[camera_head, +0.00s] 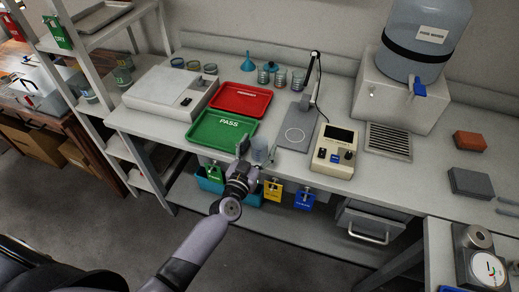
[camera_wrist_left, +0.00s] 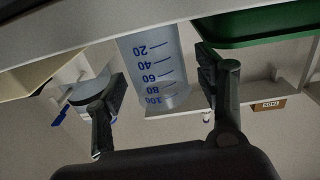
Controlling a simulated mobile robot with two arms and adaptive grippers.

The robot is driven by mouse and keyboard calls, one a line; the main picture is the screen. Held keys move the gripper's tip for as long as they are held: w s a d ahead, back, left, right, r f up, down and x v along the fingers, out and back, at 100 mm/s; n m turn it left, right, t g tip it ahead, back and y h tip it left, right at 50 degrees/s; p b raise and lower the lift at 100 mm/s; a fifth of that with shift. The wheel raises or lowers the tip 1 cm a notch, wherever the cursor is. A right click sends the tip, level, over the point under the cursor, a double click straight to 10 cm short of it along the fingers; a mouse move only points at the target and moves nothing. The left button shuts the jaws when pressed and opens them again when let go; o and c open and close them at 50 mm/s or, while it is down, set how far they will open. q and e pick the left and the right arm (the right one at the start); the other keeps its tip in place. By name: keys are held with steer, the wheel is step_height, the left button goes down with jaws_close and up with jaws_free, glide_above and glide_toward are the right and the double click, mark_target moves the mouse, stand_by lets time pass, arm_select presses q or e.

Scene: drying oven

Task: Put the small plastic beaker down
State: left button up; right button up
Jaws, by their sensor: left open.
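The small clear plastic beaker (camera_head: 259,151) is at the front edge of the bench, just right of the green PASS tray (camera_head: 226,139). In the left wrist view the beaker (camera_wrist_left: 152,62) appears upside down with blue graduation marks, between my fingers. My left gripper (camera_head: 255,154) is open around it. A gap shows between the beaker and the right-hand finger; the left-hand finger is close to its wall. The beaker's base meets the bench edge in the wrist view; I cannot tell whether it touches the top. My right gripper is not in view.
A red tray (camera_head: 241,99) lies behind the green one. A grey stand (camera_head: 294,132) and a beige meter (camera_head: 335,152) are to the right. Several glass beakers (camera_head: 281,77) stand behind.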

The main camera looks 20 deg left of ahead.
arm_select(q)
steer(key=shift+w, duration=0.55)
steer(key=shift+s, duration=0.1)
steer(key=shift+c, duration=0.6)
steer(key=c, duration=1)
steer(key=shift+r, duration=0.15)
